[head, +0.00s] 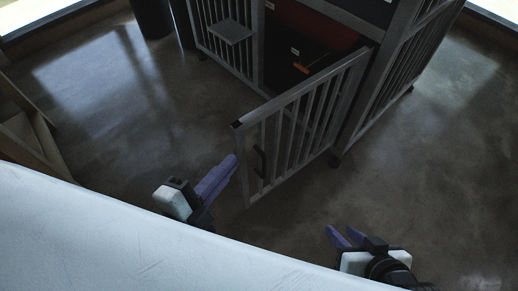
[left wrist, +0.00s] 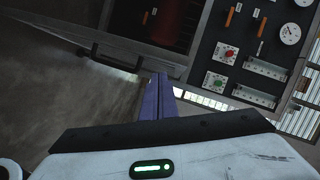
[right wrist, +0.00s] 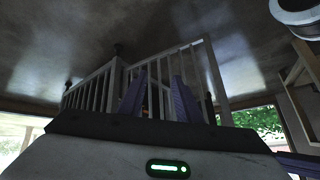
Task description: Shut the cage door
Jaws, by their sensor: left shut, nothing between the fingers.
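The grey barred cage door (head: 302,122) stands open in the head view, swung out from the cage (head: 395,80) toward me. Its hinge side is at the cage's right front corner. A dark handle (head: 259,162) sits near its free edge. My left gripper (head: 234,160) is shut and empty, just left of that free edge; I cannot tell whether it touches. Its closed fingers also show in the left wrist view (left wrist: 162,80), beside a dark handle (left wrist: 108,58). My right gripper (head: 339,234) is open and empty, low to the right of the door. Bars show beyond its fingers in the right wrist view (right wrist: 158,95).
A panel with gauges, levers and buttons (left wrist: 250,50) shows in the left wrist view. A small shelf (head: 230,32) juts from the cage's left front. Wooden framing (head: 28,125) stands at far left. The concrete floor (head: 120,100) left of the door is clear.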

